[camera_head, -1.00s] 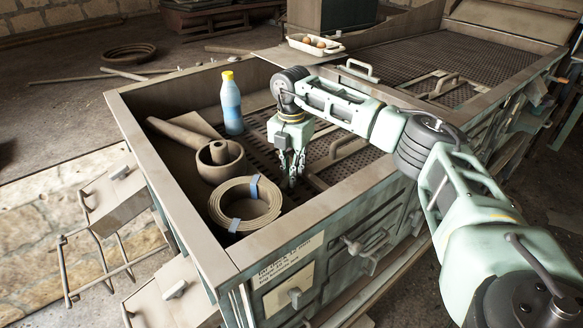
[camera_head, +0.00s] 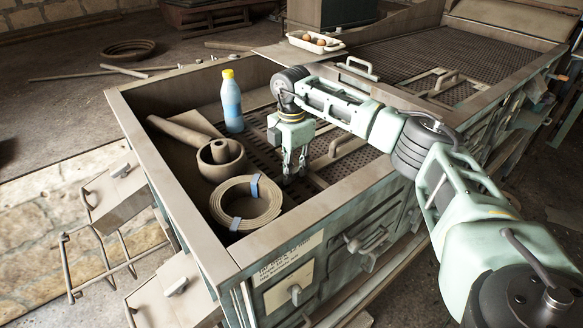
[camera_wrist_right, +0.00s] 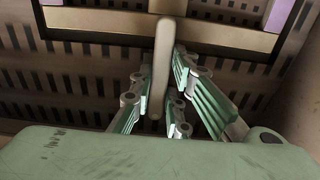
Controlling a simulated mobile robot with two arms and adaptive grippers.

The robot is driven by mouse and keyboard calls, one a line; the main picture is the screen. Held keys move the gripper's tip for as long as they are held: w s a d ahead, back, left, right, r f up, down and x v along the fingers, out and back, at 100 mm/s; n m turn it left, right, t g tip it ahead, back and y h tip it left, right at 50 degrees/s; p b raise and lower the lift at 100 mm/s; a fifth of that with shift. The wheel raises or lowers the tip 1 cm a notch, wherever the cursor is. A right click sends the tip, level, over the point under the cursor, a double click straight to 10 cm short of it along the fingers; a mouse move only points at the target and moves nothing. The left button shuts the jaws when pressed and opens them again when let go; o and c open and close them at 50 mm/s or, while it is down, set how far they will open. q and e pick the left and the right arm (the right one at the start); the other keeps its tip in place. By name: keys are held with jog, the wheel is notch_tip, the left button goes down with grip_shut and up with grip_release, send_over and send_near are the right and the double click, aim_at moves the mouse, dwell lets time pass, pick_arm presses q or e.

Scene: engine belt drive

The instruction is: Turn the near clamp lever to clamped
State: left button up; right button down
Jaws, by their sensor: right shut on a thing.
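My right gripper (camera_head: 294,176) reaches down into the green, sand-edged box (camera_head: 290,232), close to its perforated floor. In the right wrist view the same gripper (camera_wrist_right: 158,98) has its green-padded fingers on both sides of a slim tan lever (camera_wrist_right: 162,62) and is shut on it. The lever runs up to a tan frame bar (camera_wrist_right: 90,19) that crosses the top of that view, with purple patches near both ends. In the head view the fingers hide most of the lever, and its clamped or unclamped position cannot be told. My left gripper is not in view.
Left of the gripper lie a coiled belt (camera_head: 246,203) with blue bands and a round tan pulley-like part (camera_head: 221,160). A blue bottle with a yellow cap (camera_head: 231,104) stands behind. A raised handle (camera_head: 346,146) is just right of the gripper. Box walls enclose the area.

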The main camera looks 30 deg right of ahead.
jog(key=shift+w+d+r, duration=0.1)
jog(key=shift+r, duration=0.05)
jog(key=c, duration=1.7)
grip_release()
notch_tip(320, 180, up, 12)
jog(key=shift+f, duration=0.1)
